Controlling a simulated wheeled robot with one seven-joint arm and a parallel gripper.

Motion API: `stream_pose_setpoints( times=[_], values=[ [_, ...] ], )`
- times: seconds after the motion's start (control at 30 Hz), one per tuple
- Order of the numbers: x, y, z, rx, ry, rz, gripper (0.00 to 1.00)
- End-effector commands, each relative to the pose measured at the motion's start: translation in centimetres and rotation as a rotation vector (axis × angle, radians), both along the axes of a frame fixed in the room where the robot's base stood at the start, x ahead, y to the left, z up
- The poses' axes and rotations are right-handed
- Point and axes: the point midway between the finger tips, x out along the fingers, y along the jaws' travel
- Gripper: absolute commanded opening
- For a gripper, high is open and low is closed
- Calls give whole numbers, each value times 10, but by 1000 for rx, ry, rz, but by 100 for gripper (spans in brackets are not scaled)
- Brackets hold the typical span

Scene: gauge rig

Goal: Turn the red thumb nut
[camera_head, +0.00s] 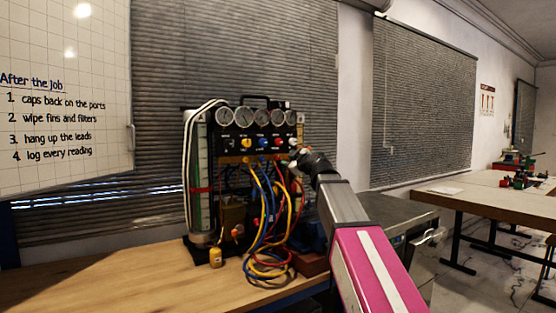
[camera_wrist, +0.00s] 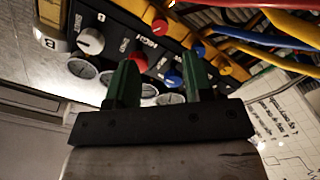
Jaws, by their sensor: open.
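The gauge rig (camera_head: 227,145) stands on the wooden bench, with a row of dials above coloured knobs. A red knob (camera_head: 278,142) is on its black panel; it also shows in the wrist view (camera_wrist: 138,61), just beyond the tip of the left finger. A second red round part (camera_wrist: 160,25) sits near the panel's yellow edge. I cannot tell which of these is the thumb nut. My gripper (camera_head: 299,154) is at the right end of the panel. In the wrist view my gripper (camera_wrist: 160,64) is open, its green fingers apart with nothing held between them.
A white knob (camera_wrist: 90,41) and a blue knob (camera_wrist: 173,79) flank the red knob. Yellow, blue and red hoses (camera_head: 268,235) hang below the panel. The bench's left part (camera_head: 110,280) is clear.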

Motion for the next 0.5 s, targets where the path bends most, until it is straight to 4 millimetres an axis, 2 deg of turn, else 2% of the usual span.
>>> stream_pose_setpoints(
  times=[0.03,0.3,0.5],
  values=[
    [10,5,1,0,1,1,47],
    [50,32,1,0,2,1,47],
    [68,44,1,1,1,0,47]
  ],
)
